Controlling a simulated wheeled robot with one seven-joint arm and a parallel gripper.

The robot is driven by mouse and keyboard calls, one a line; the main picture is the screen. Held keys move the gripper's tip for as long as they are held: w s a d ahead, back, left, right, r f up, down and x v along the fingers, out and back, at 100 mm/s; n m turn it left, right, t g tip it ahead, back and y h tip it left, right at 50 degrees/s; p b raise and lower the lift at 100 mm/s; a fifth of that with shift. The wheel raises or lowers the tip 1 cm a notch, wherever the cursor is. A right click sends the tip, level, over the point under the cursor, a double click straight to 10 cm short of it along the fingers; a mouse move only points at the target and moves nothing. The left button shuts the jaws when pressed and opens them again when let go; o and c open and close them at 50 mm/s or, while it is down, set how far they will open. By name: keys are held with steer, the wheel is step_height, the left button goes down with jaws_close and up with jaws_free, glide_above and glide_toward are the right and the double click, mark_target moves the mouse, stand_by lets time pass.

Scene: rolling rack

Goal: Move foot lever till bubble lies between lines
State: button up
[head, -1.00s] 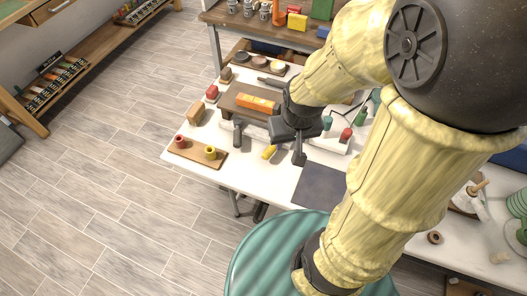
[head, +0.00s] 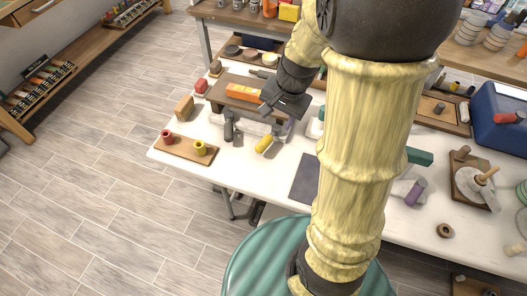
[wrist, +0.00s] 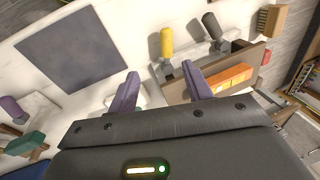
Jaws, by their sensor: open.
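An orange block (head: 245,92), perhaps the level, lies on a brown wooden platform (head: 226,96) on the white table; it also shows in the wrist view (wrist: 228,78). I cannot make out a bubble or lines. At the platform's front, a dark grey lever (head: 228,126) and a yellow-handled lever (head: 265,144) stand side by side. In the wrist view the yellow handle (wrist: 167,42) is beyond my fingertips and the dark handle (wrist: 211,25) is to its right. My gripper (wrist: 160,82) is open and empty, apart from both levers.
A wooden board (head: 186,149) with a red and a yellow cup sits at the table's left front. A dark mat (head: 306,177) lies right of the levers. A tan block (head: 184,108) stands left. My arm hides the table's middle; a blue box (head: 497,132) is far right.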

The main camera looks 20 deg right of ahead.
mark_target(263, 144)
steer(key=shift+w+d+f+m+b, duration=0.15)
steer(key=shift+w+f+m, duration=0.2)
steer(key=shift+w+m, duration=0.15)
steer(key=shift+w+d+f+m+b, duration=0.15)
steer(key=shift+w+f+m, duration=0.2)
steer(key=shift+w, duration=0.2)
steer(key=b+x, duration=0.1)
steer(key=x, duration=0.4)
steer(key=b+x, duration=0.1)
steer(key=x, duration=0.5)
steer(key=b+x, duration=0.2)
steer(key=x, duration=0.4)
steer(key=shift+w+a+f, duration=0.1)
steer(key=shift+w+a, duration=0.05)
steer(key=shift+a, duration=0.15)
jaws_close()
